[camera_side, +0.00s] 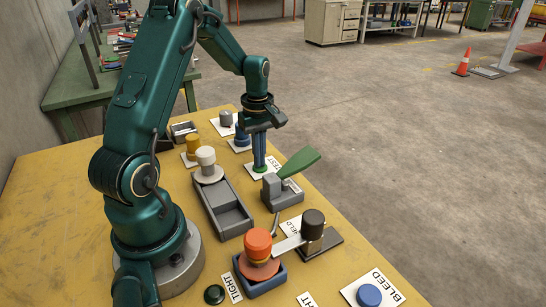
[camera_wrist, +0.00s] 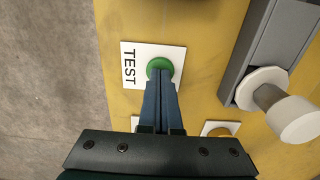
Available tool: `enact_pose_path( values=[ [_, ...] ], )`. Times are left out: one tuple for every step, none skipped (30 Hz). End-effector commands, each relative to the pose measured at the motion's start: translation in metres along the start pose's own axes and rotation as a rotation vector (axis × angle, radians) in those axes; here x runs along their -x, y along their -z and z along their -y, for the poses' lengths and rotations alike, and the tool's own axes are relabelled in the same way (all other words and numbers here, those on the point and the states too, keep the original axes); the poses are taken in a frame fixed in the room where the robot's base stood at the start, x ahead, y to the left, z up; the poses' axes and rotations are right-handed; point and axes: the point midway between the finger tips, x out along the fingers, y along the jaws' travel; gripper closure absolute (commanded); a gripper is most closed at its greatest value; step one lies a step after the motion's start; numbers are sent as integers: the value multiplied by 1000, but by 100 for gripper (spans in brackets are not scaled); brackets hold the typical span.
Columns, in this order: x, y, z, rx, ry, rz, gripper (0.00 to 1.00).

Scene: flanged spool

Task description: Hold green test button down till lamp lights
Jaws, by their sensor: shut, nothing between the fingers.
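The green test button (camera_wrist: 159,64) sits on a white card marked TEST (camera_wrist: 129,68). It also shows in the side view (camera_side: 260,169), below my fingers. My gripper (camera_wrist: 161,80) is shut and empty, with its blue fingers pointing down and their tips over the button; in the side view my gripper (camera_side: 259,163) reaches down to it. The tips appear to meet the button, but I cannot tell how far it is pressed. They hide part of it. No lit lamp is plain to see; a dark green disc (camera_side: 214,294) lies at the front of the table.
A grey base with a green lever (camera_side: 298,162) stands close to the right of the TEST card. A grey slotted tray (camera_side: 223,208) with a white-topped knob is on the near side. An orange knob (camera_side: 258,243), a black knob (camera_side: 313,222) and a blue BLEED button (camera_side: 369,295) are nearer the front.

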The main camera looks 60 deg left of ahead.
Motion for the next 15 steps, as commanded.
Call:
enact_pose_path(
  values=[
    [-8,-1,1,0,5,3,100],
    [-11,-1,1,0,6,4,100],
    [-14,-1,1,0,6,3,100],
    [-16,-1,1,0,6,3,100],
    [-16,-1,1,0,5,2,100],
    [-16,-1,1,0,5,2,100],
    [-16,-1,2,-1,6,2,100],
    [-16,-1,2,-1,6,2,100],
    [-16,-1,2,-1,7,3,100],
    [-16,-1,2,-1,7,3,100],
    [-16,-1,2,-2,7,3,100],
    [-16,-1,2,-2,8,2,100],
    [-16,-1,2,-2,8,2,100],
    [-16,-1,2,-2,8,2,100],
    [-16,-1,2,-3,8,2,100]
  ],
)
